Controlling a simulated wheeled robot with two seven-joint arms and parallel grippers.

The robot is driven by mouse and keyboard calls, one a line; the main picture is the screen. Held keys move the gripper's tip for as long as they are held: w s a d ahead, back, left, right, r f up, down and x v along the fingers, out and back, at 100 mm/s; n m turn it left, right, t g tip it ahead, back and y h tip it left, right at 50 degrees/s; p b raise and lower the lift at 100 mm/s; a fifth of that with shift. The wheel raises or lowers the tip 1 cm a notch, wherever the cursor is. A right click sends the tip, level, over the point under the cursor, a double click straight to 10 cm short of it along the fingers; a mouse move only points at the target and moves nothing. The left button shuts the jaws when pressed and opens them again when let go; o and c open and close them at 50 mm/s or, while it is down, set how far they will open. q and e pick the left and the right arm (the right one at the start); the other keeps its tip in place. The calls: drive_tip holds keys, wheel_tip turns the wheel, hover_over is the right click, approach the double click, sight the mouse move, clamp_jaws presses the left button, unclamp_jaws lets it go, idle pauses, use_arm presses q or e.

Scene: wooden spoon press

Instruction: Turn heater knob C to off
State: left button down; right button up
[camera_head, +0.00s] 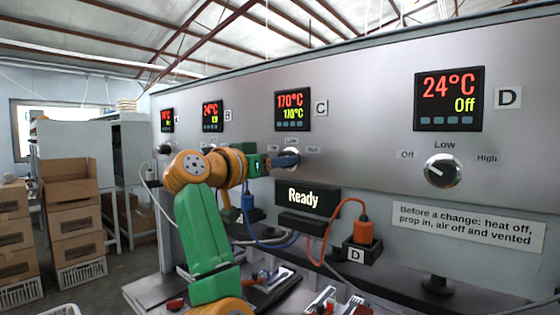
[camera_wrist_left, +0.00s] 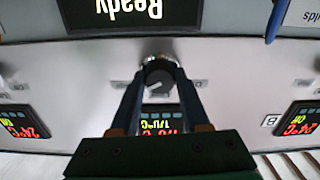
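Heater knob C is a dark round knob (camera_wrist_left: 159,76) with a pale pointer mark in the left wrist view, which shows the panel upside down. In the head view my gripper hides most of it, below the C label (camera_head: 321,108). The C display (camera_head: 293,109) reads 170°C in red, with 170°C in yellow below. My left gripper (camera_head: 291,159) is at the panel in front of knob C. Its two fingers (camera_wrist_left: 159,84) stand apart on either side of the knob; I cannot tell whether they touch it. My right gripper is not in view.
Knob D (camera_head: 443,171) sits to the right, with its display (camera_head: 449,99) reading 24°C and Off. Below is a sign reading Ready (camera_head: 307,198). An orange plug (camera_head: 363,231) and its cable stand below the panel. Cardboard boxes (camera_head: 74,214) are stacked at the left.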

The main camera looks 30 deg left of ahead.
use_arm(q)
drive_tip(key=shift+n, duration=0.3)
drive_tip(key=n, duration=2.3)
drive_tip(key=shift+r, duration=0.1)
drive_tip(key=shift+n, duration=0.3)
idle(0.4)
drive_tip(key=shift+c, duration=1.9)
unclamp_jaws()
drive_tip(key=s+b, duration=0.4)
drive_tip(key=s, duration=0.3)
drive_tip(key=shift+s+a, duration=0.15)
drive_tip(key=shift+a, duration=0.15)
